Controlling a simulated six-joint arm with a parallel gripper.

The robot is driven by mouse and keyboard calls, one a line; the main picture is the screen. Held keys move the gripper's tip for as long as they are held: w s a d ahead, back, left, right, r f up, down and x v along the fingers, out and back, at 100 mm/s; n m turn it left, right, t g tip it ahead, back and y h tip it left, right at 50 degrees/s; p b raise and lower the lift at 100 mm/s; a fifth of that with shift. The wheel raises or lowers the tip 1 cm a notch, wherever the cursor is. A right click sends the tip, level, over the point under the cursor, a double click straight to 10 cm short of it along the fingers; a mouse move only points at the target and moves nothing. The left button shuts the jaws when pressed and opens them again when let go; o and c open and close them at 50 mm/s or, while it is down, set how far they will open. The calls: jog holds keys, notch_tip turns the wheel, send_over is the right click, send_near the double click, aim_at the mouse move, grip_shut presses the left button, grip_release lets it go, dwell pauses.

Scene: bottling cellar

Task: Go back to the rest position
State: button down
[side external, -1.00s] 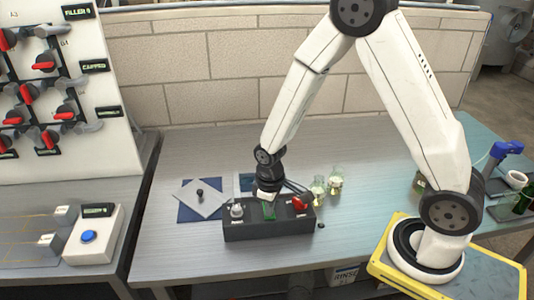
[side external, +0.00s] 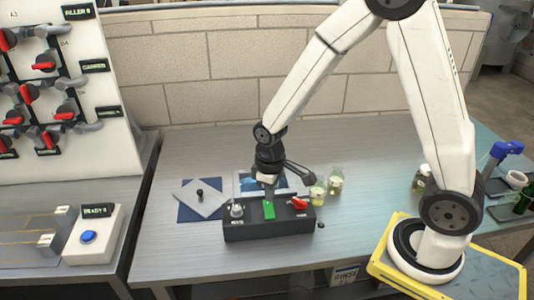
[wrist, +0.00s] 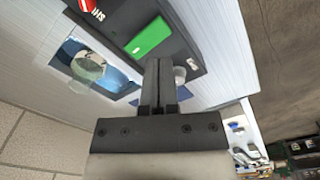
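My gripper (side external: 270,192) hangs just above and behind a dark control box (side external: 250,231) on the steel table, pointing down. In the wrist view my gripper (wrist: 158,66) has its two dark fingers together, with nothing seen between them. The box carries a bright green panel (side external: 269,210), a red knob (side external: 298,203) and a grey knob (side external: 237,210). The green panel also shows in the wrist view (wrist: 148,37), just beyond the fingertips.
Two small glass flasks (side external: 335,183) with pale liquid stand right of the box. A grey plate (side external: 204,198) with a dark knob lies to the left. A blue-button box (side external: 92,238) stands on the left bench.

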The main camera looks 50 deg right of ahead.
jog(key=shift+r, duration=0.25)
jog(key=shift+s+d+r, duration=0.1)
jog(key=shift+s+r, duration=0.25)
jog(key=shift+r, duration=0.05)
jog(key=s+r+m+t, duration=0.2)
jog(key=s+r+m, duration=0.1)
jog(key=s, duration=0.3)
jog(key=shift+d+r+t, duration=0.3)
jog(key=shift+r, duration=0.2)
